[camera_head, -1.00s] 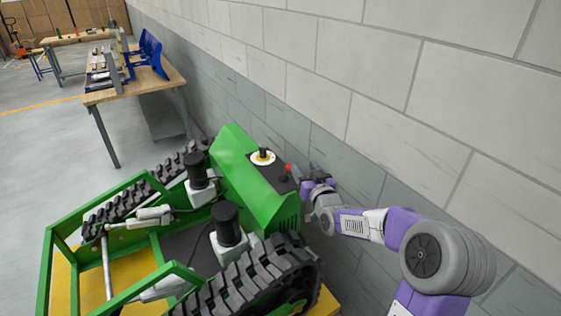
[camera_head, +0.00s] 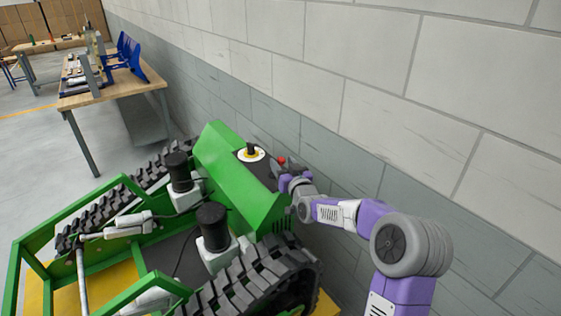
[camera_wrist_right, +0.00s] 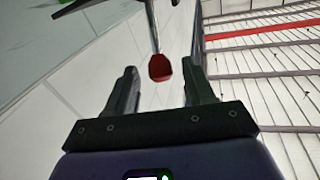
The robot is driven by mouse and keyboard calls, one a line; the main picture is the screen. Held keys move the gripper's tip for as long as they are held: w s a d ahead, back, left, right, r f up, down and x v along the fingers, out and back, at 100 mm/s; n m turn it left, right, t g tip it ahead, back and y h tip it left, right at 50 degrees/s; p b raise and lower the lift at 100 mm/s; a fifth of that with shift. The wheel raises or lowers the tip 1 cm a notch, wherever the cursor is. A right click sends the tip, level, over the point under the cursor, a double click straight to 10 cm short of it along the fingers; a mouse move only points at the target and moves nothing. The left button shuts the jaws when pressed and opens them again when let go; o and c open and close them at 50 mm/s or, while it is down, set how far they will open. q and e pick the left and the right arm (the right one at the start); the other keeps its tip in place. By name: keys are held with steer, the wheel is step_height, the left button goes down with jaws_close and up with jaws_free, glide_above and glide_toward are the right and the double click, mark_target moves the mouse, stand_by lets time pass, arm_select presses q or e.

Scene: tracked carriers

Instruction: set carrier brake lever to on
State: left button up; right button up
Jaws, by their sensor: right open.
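The green tracked carrier (camera_head: 222,160) stands beside the wall. On its dark top panel a black knob sits on a white and yellow round plate (camera_head: 251,153). A red-tipped lever (camera_head: 281,160) stands near the panel's wall-side end. It also shows in the right wrist view (camera_wrist_right: 160,68), where its red end lies between and just beyond my open fingers. My right gripper (camera_head: 282,174) is at the lever in the head view, partly hidden by my wrist. In the right wrist view my gripper (camera_wrist_right: 160,88) is open with nothing clasped. My left gripper is not in view.
The grey block wall (camera_head: 330,130) runs close behind the carrier and my right arm. Black rubber tracks (camera_head: 258,283) flank the carrier body. A workbench (camera_head: 115,90) with blue parts stands farther back, with open floor to its left.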

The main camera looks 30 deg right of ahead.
steer(key=shift+w+d, duration=0.15)
steer(key=shift+w, duration=1.1)
jaws_close()
